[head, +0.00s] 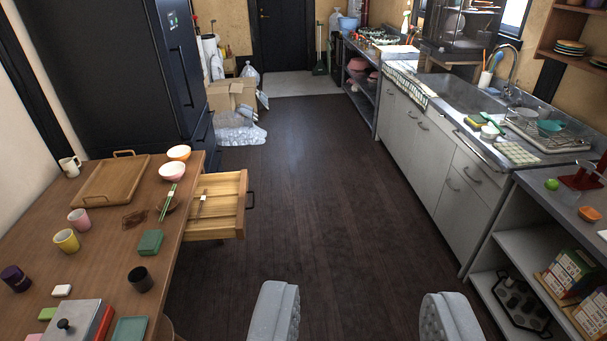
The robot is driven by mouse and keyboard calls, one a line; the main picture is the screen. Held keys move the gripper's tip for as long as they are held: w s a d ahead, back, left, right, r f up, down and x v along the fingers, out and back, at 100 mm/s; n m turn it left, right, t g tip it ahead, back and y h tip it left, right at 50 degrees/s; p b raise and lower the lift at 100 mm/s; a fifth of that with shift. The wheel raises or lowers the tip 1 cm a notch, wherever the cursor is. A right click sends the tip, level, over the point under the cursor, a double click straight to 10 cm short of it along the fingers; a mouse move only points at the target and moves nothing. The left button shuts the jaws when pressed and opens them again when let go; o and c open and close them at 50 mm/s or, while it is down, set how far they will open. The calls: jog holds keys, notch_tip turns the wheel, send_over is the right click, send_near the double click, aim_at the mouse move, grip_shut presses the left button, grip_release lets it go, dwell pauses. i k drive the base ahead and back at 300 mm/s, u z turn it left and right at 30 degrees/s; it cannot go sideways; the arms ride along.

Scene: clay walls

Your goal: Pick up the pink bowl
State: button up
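Larger pinkish bowls (358,65) sit on the far shelf under the counter. My gripper (360,314) is at the bottom of the view, its two grey fingers wide apart with nothing between them. It is over the floor, to the right of the table and well short of the bowls.
A wooden tray (110,181), cups and chopsticks (168,200) share the tabletop. A sink counter (470,100) runs along the right. The dark floor (310,180) between is clear.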

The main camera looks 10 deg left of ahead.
aim_at(173, 172)
jog(key=i, duration=1.3)
jog(key=u, duration=0.45)
jog(key=i, duration=1.25)
jog(key=u, duration=0.45)
jog(key=i, duration=0.7)
jog(key=u, duration=0.2)
